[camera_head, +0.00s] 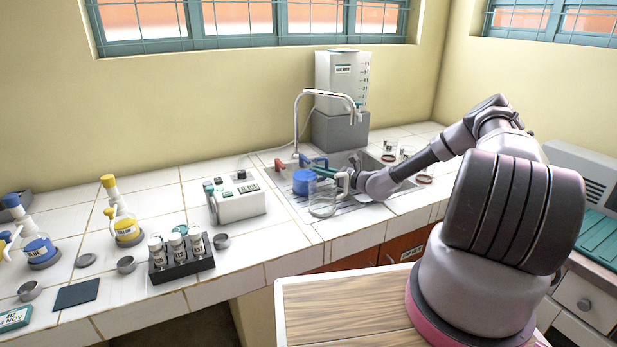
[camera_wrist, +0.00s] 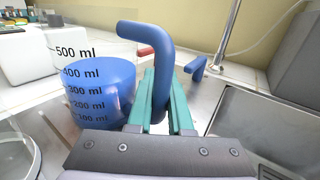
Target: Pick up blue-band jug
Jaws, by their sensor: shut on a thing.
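The blue-band jug (camera_wrist: 95,90) is at the left of the wrist view, a clear vessel with a wide blue band, dark ml marks and a thick blue handle (camera_wrist: 150,45). It looks upright. In the head view the jug (camera_head: 303,182) is at the sink's left side, partly behind a clear jug. My gripper (camera_wrist: 162,85) has its teal fingers on either side of the handle and is shut on it. The gripper also shows in the head view (camera_head: 325,171).
A clear jug (camera_head: 322,203) stands close in front. Red (camera_head: 280,165) and blue taps (camera_head: 319,160) and a curved faucet (camera_head: 296,125) are behind, with the sink basin to the right. A white device (camera_head: 238,203) and a vial rack (camera_head: 183,264) stand left on the tiled counter.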

